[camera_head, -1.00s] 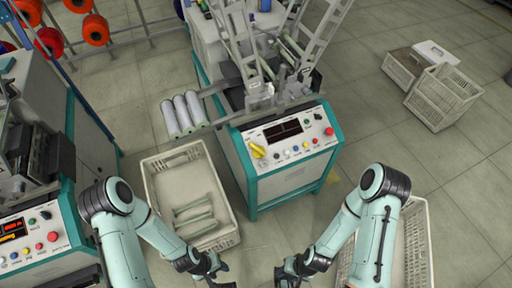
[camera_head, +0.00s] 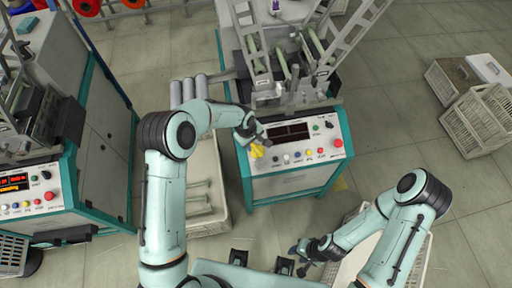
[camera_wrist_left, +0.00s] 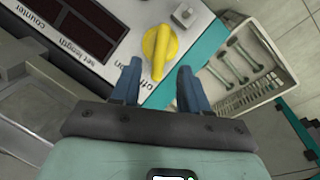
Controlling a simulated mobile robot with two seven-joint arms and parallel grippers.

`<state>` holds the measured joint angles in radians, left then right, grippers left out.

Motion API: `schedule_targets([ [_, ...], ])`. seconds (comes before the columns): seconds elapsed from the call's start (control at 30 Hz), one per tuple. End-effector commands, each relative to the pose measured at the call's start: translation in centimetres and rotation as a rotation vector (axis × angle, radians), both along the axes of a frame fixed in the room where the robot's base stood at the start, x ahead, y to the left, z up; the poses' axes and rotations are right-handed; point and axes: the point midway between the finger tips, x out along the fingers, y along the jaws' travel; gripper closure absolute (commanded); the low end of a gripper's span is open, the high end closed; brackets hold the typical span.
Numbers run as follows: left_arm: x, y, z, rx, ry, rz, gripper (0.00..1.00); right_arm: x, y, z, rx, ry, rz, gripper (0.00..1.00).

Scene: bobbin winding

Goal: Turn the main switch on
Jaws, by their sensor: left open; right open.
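The main switch is a yellow rotary knob (camera_head: 257,152) at the left end of the middle machine's control panel (camera_head: 290,155). In the left wrist view the yellow knob (camera_wrist_left: 158,47) has its handle towards my gripper, near the printed "on" and "off" labels. My left gripper (camera_head: 252,140) is at the panel, partly covering the knob in the head view. Its fingers (camera_wrist_left: 158,88) are open, one to either side of the handle's end, with nothing visibly between them gripped. My right gripper (camera_head: 303,262) is open and empty, low in front of the machine.
A crate with pale bobbins (camera_head: 208,215) stands left of the machine, partly behind my left arm. Another machine (camera_head: 35,195) with a lit red display is at the left. Empty crates (camera_head: 474,122) stand at the right on open floor.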

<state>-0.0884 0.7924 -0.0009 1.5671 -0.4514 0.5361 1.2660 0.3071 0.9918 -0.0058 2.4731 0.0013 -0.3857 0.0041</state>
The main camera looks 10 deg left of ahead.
Motion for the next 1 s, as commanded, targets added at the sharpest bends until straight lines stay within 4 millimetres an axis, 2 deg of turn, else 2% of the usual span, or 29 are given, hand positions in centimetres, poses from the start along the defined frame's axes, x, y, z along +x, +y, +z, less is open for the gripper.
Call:
schedule_targets([
  [0.1,0.4,-0.4,-2.5,0.0,0.003,-0.001,0.55,0.2,0.0,0.3,0.0,-0.002,0.0,0.57],
  [0.3,0.9,-0.7,-5.4,-0.001,0.001,0.0,0.55,0.4,0.0,0.7,0.001,-0.005,0.0,0.57],
  [0.5,1.1,-0.9,-6.5,0.0,-0.001,-0.002,0.55,0.5,0.0,0.8,0.0,-0.006,0.0,0.57],
  [0.77,1.1,-0.9,-6.6,0.0,-0.001,-0.001,0.55,0.5,0.0,0.8,0.0,-0.006,0.0,0.57],
  [0.9,1.1,-0.9,-6.6,0.0,-0.001,-0.001,1.0,0.5,0.0,0.8,0.0,-0.006,0.0,0.57],
  [1.0,1.1,-0.9,-6.6,0.0,-0.001,-0.001,1.0,0.5,0.0,0.8,0.0,-0.006,0.0,0.57],
])
